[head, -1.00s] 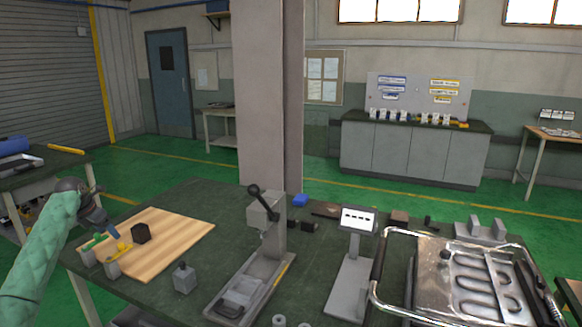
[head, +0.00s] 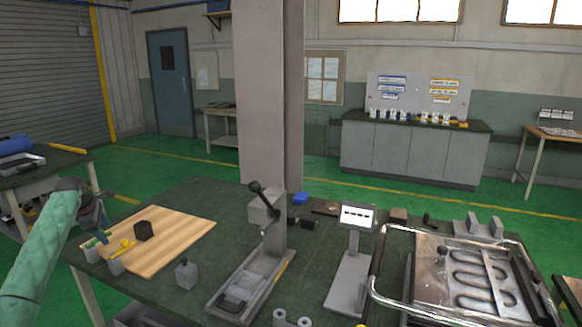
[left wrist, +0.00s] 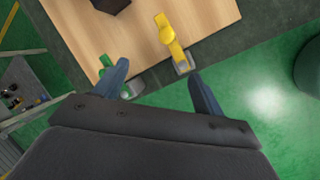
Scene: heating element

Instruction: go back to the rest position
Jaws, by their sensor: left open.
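My left gripper (head: 105,232) is open over the near left corner of the wooden board (head: 175,235), at the end of my green-sleeved arm. In the left wrist view its two blue fingers (left wrist: 160,76) are spread apart with nothing held between them. A yellow-handled clamp (left wrist: 166,38) stands at the board's edge beyond the fingers; it also shows in the head view (head: 122,246). A green-handled clamp (left wrist: 104,64) is partly hidden behind one finger. My right gripper is not in view.
A dark block (head: 143,231) lies on the board. A grey block with a knob (head: 186,273), a lever press (head: 265,225), a display stand (head: 352,250) and a metal-framed tray with a bent heating element (head: 470,275) crowd the green-topped table. A pillar (head: 265,100) stands behind it.

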